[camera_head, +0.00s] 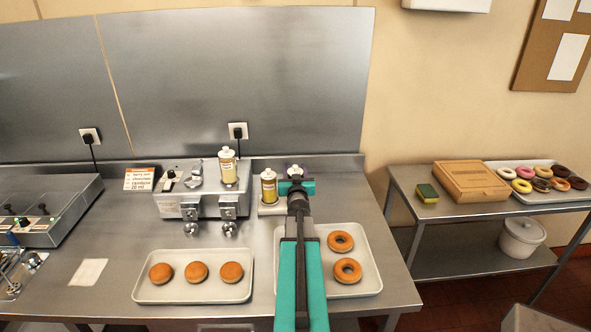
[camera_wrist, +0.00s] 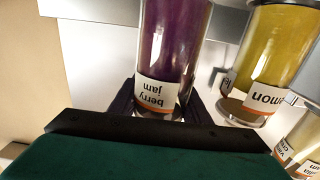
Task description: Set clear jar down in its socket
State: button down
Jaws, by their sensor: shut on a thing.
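A clear jar with purple filling (camera_wrist: 172,45), labelled "berry jam", is between the dark fingers of my gripper (camera_wrist: 160,108), which is shut on it. In the head view my gripper (camera_head: 296,187) is right of the dispenser, and only the held jar's pale top (camera_head: 295,171) shows clearly above it. Whether the jar's base touches anything is hidden. A yellow jar (camera_head: 268,187), labelled "lemon" in the wrist view (camera_wrist: 266,62), stands beside it on a pale holder (camera_head: 270,209). Another jar (camera_head: 228,167) stands on the metal dispenser (camera_head: 173,204).
A tray (camera_head: 145,293) with several buns lies in front of the dispenser. A tray (camera_head: 372,254) with ring doughnuts lies under and right of my arm. A side table (camera_head: 430,208) holds a box (camera_head: 470,180) and more doughnuts. Bare counter (camera_head: 90,230) lies left.

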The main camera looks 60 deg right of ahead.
jog(key=shift+f+b, duration=0.35)
dwell(0.7)
jog(key=c, duration=0.9)
grip_release()
jog(key=shift+s+a+f, duration=0.1)
